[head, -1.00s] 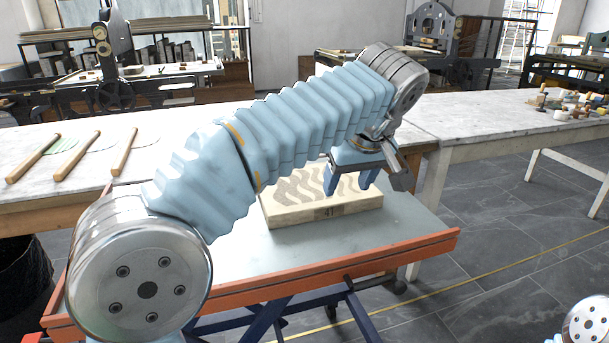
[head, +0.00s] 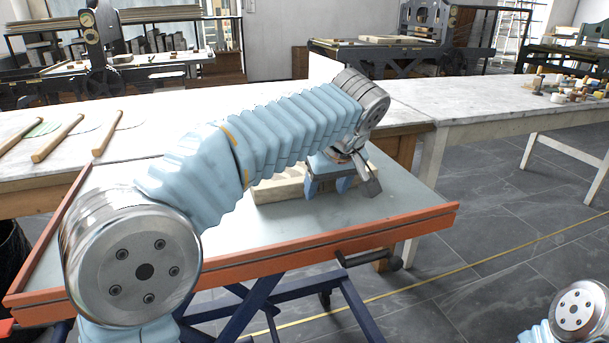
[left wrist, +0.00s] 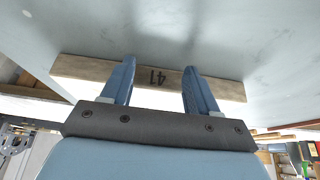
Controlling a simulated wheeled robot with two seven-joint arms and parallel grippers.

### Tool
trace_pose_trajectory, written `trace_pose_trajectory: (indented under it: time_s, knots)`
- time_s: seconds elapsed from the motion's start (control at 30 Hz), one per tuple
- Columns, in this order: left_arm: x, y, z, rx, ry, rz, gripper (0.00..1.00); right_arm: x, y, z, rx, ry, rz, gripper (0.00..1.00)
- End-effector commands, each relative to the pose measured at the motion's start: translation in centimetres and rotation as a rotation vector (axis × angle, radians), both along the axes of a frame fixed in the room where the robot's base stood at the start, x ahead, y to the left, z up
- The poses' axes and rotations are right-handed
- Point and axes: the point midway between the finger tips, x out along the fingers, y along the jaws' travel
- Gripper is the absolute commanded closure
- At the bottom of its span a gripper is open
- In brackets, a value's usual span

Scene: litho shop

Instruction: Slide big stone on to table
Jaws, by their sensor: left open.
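The big stone (head: 278,189) is a pale flat block lying on the grey top of a lift cart (head: 400,198). My left arm hides much of it in the head view. In the left wrist view the stone (left wrist: 222,88) shows its edge face, marked 41, upside down. My left gripper (head: 328,188) is open, fingers down, at the stone's near side toward its right end. In the left wrist view its two fingers (left wrist: 159,66) stand apart in front of the marked face; I cannot tell whether they touch it. My right gripper is out of view.
A long marble-topped table (head: 230,118) stands behind the cart, with wooden-handled tools (head: 58,138) at its left. The cart has an orange rim (head: 300,253). Another table (head: 500,122) at right holds small items. Presses stand at the back.

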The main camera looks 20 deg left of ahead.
Motion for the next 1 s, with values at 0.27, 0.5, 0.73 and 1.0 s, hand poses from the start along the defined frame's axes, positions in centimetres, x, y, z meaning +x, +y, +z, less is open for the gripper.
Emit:
trace_pose_trajectory:
  time_s: [0.27,0.5,0.73,1.0]
  knots:
    - [0.1,0.1,-0.6,0.000,0.000,0.000,0.40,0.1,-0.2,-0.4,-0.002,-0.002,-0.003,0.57]
    - [0.3,0.2,-0.5,0.000,0.000,0.001,0.40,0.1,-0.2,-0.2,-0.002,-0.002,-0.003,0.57]
    - [1.5,1.0,-0.3,0.001,0.001,0.002,0.40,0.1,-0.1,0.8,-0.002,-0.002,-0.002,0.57]
    - [3.2,2.2,-0.3,0.003,-0.002,0.004,0.40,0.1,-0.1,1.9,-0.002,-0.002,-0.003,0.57]
